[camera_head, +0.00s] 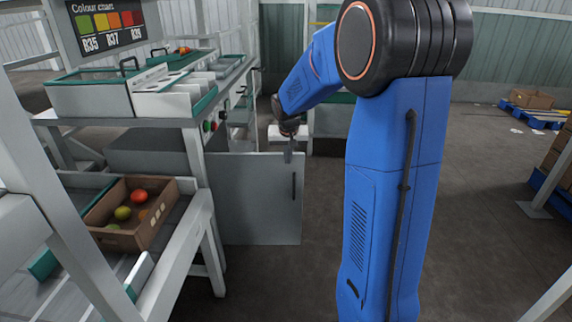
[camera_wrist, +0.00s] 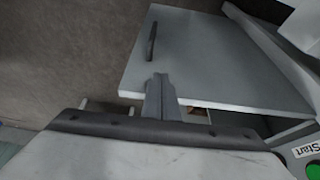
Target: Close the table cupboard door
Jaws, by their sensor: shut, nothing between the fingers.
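The table cupboard door (camera_head: 245,200) is a flat grey panel with a dark vertical handle (camera_head: 294,186). It stands open, swung out from the sorting table into the aisle. In the wrist view the door (camera_wrist: 205,60) fills the upper right, and its handle (camera_wrist: 151,41) shows near its far edge. My gripper (camera_head: 289,156) is at the door's top edge near the handle side. In the wrist view my gripper (camera_wrist: 160,82) is shut and empty, with its fingertips close to the door's edge. I cannot tell whether they touch it. The cupboard's inside is mostly hidden.
The sorting table (camera_head: 160,122) carries trays and bins. A cardboard box (camera_head: 130,215) with tomatoes sits on the lower left conveyor. A green start button (camera_wrist: 303,173) is near the wrist view's lower right corner. Bare floor (camera_head: 480,220) lies right of my arm.

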